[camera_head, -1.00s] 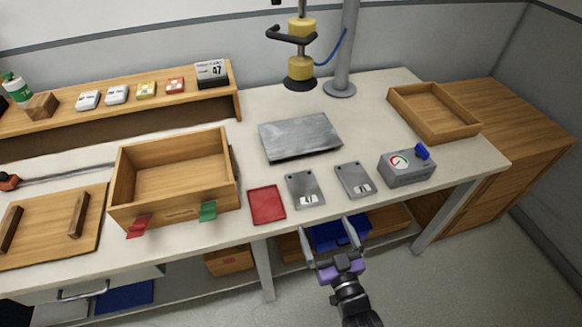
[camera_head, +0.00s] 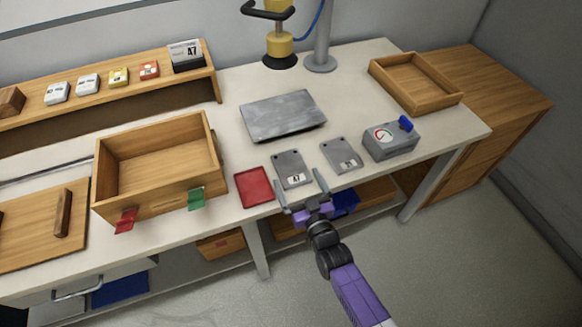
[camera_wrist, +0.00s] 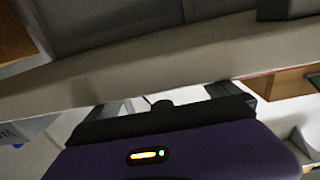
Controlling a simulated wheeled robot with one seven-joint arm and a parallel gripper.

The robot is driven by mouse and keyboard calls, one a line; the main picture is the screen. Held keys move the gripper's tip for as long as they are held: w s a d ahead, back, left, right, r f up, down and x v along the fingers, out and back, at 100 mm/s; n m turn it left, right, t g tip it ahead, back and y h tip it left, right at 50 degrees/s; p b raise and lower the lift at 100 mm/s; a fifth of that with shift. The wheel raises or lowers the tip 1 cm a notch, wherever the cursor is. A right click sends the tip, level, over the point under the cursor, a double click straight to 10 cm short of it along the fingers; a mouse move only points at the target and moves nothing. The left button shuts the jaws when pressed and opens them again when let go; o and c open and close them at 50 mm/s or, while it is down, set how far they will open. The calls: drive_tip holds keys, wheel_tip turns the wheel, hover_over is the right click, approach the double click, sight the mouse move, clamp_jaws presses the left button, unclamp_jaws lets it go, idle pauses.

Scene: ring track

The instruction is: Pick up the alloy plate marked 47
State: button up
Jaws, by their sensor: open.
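The alloy plate marked 47 (camera_head: 290,162) is a flat grey plate with a small hole and a white label. It lies on the bench near the front edge, between a red tray and a second plate. The second grey plate (camera_head: 338,152) has a label too small to read surely. My gripper (camera_head: 299,182) is open and empty at the bench's front edge, its two fingers spread on either side of the 47 plate's near end. I cannot tell its height. In the wrist view the purple gripper body (camera_wrist: 190,150) shows before a pale edge; no plate label is visible.
The red tray (camera_head: 254,187) lies left of the 47 plate. A gauge box (camera_head: 392,143) with a blue knob stands to the right. A larger grey slab (camera_head: 283,115) lies behind. An open wooden drawer box (camera_head: 160,200) stands further left; a shallow wooden tray (camera_head: 440,101) at back right.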

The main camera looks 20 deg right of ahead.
sight(291, 169)
drive_tip(key=shift+w, duration=1.35)
drive_tip(key=c, duration=1.8)
drive_tip(key=shift+r, duration=0.1)
drive_tip(key=shift+c, duration=0.6)
drive_tip(key=shift+r, duration=0.1)
